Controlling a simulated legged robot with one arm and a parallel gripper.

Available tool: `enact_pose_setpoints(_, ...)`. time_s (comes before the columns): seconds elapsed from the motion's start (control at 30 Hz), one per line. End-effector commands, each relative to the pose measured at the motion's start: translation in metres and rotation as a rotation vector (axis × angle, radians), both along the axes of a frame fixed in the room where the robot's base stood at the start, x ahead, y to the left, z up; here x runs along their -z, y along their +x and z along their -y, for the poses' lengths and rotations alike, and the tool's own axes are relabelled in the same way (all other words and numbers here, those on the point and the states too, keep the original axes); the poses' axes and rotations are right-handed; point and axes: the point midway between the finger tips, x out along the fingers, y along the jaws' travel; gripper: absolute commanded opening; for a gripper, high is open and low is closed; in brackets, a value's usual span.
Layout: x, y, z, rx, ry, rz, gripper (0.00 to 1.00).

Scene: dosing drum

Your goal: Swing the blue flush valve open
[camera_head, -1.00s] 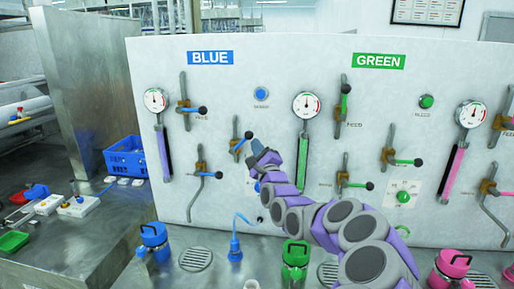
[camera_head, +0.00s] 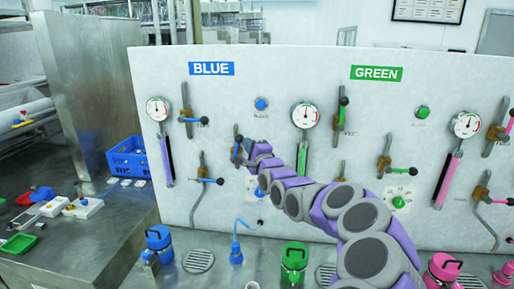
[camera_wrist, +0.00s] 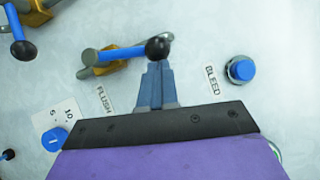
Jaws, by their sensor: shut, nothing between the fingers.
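The blue flush valve shows in the wrist view as a brass body with a blue lever (camera_wrist: 120,53) ending in a black ball knob. The FLUSH label is beside it. In the head view the valve (camera_head: 237,146) sits under the BLUE sign, partly covered by my gripper. My gripper (camera_wrist: 156,68) is shut and empty. Its fingertips are right at the black knob, touching it or nearly so. In the head view my gripper (camera_head: 240,158) reaches the lever from the right. The knob appears near the top of the lever there.
A blue bleed button (camera_wrist: 241,69) is right of the lever in the wrist view. Another blue-handled valve (camera_wrist: 22,45) is at upper left, and a blue dial (camera_wrist: 54,139) at lower left. A pressure gauge (camera_head: 305,115) stands right of the flush valve. Canisters stand on the bench below.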

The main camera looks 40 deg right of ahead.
Motion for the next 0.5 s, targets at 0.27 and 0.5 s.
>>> enact_pose_setpoints(0.27,-0.012,0.012,-0.010,-0.002,-0.115,-0.137,0.00)
enact_pose_setpoints(0.5,-0.013,0.017,-0.013,-0.001,-0.168,-0.201,0.00)
